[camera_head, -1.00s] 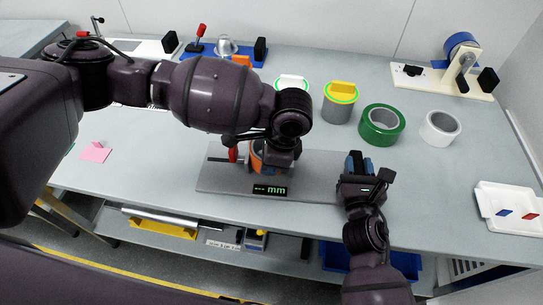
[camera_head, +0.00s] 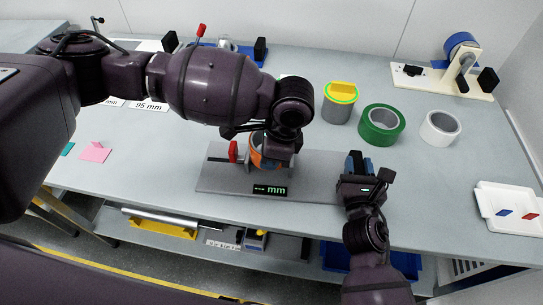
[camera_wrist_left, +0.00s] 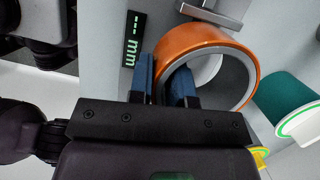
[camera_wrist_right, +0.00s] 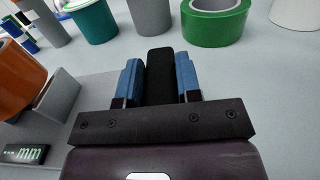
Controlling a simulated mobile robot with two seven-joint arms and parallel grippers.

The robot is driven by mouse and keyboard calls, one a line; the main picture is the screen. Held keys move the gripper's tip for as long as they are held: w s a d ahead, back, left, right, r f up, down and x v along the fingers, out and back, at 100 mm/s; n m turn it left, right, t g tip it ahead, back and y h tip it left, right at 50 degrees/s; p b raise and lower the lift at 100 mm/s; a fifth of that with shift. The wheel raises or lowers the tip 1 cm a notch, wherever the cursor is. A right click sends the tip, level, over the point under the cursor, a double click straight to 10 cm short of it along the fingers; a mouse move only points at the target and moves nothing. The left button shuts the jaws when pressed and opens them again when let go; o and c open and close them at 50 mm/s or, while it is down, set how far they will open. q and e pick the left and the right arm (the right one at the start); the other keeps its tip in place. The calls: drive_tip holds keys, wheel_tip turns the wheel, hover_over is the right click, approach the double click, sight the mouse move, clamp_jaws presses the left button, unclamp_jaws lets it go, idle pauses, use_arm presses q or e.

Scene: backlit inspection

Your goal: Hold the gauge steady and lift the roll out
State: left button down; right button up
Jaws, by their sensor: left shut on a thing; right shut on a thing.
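The gauge (camera_head: 318,186) is a grey base plate with a red lever (camera_head: 233,151) and a dark display (camera_head: 270,190) that shows dashes and "mm". The orange roll (camera_wrist_left: 202,38) is at the gauge's metal jaws; my left arm partly hides it in the head view. My left gripper (camera_wrist_left: 166,78) is shut on the roll's wall, one blue finger outside and one inside the ring. My right gripper (camera_head: 358,163) is shut on a black upright part (camera_wrist_right: 160,76) at the right end of the gauge. I cannot tell whether the roll touches the plate.
Behind the gauge stand a grey cylinder with a yellow top (camera_head: 338,106), a green roll (camera_head: 400,128) and a white roll (camera_head: 454,126). A white tray (camera_head: 490,214) is at the right. A pink piece (camera_head: 95,153) lies left. The table is clear between gauge and tray.

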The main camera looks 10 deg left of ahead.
use_arm(q)
drive_tip(key=shift+r, duration=0.65)
use_arm(e)
drive_tip(key=shift+f, duration=0.3)
drive_tip(key=o, duration=1.1)
drive_tip(key=shift+r, duration=0.15)
drive_tip(key=shift+s, duration=0.1)
drive_tip(key=shift+s+d, duration=0.15)
drive_tip(key=shift+s, duration=1.7)
drive_tip(key=shift+s+d, duration=0.15)
drive_tip(key=shift+s, duration=1.65)
use_arm(q)
drive_tip(key=shift+s, duration=0.1)
use_arm(e)
drive_tip(key=shift+s, duration=0.15)
